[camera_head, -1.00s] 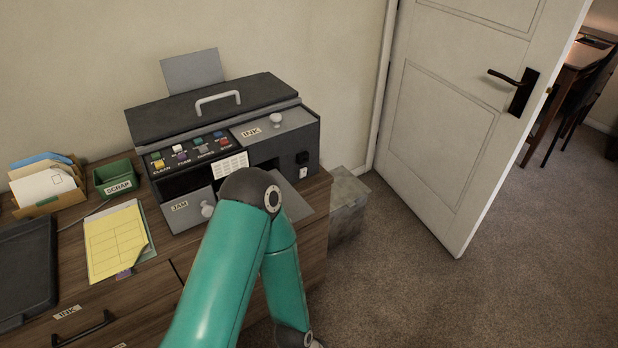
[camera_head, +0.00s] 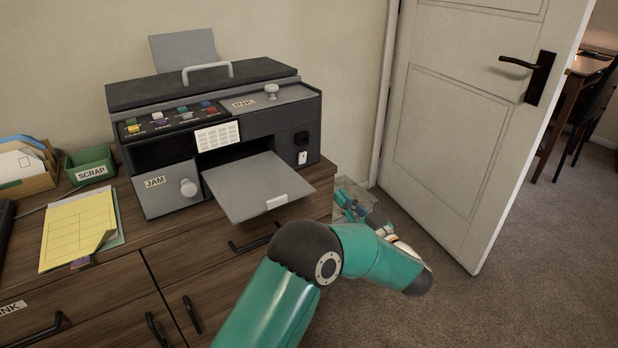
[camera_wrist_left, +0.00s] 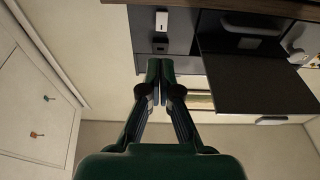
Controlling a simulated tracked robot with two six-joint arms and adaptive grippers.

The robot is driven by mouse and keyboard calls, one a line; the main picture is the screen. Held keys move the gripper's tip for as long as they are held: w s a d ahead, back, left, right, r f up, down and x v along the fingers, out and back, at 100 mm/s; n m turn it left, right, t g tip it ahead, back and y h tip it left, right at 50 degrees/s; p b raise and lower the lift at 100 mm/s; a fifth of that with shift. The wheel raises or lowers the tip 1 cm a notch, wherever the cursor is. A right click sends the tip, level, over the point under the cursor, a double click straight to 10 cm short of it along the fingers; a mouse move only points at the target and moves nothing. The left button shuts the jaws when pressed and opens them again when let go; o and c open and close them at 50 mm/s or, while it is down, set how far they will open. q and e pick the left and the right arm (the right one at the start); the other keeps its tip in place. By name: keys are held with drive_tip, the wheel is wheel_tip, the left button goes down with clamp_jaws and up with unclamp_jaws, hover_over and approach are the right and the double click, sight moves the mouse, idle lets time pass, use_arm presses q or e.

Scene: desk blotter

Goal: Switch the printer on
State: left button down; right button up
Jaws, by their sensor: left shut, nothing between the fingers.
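The dark grey printer (camera_head: 150,155) stands on the wooden cabinet against the wall. A small white switch (camera_head: 302,158) sits low on the right of its front, under a black square socket or knob (camera_head: 302,139). In the left wrist view, which is upside down, the white switch (camera_wrist_left: 162,20) shows beyond the fingers, with the black part (camera_wrist_left: 160,47) nearer the fingertips. My left gripper (camera_head: 348,203) is right of the cabinet, partly hidden by its own arm. Its fingers (camera_wrist_left: 160,68) are shut and empty, pointing towards the printer front; contact cannot be told. My right gripper is not in view.
The printer's grey tray (camera_head: 255,185) juts out left of the switch. A grey box (camera_head: 347,186) stands on the floor behind my gripper. The open door (camera_head: 450,130) is at the right. The green scrap bin (camera_head: 90,165) and yellow papers (camera_head: 75,235) lie left.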

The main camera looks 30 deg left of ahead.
sight(303, 156)
use_arm(q)
drive_tip(key=shift+r, duration=0.1)
drive_tip(key=b+x, duration=0.2)
drive_tip(key=x, duration=1.2)
drive_tip(key=shift+b, duration=0.35)
drive_tip(key=shift+s+a, duration=0.1)
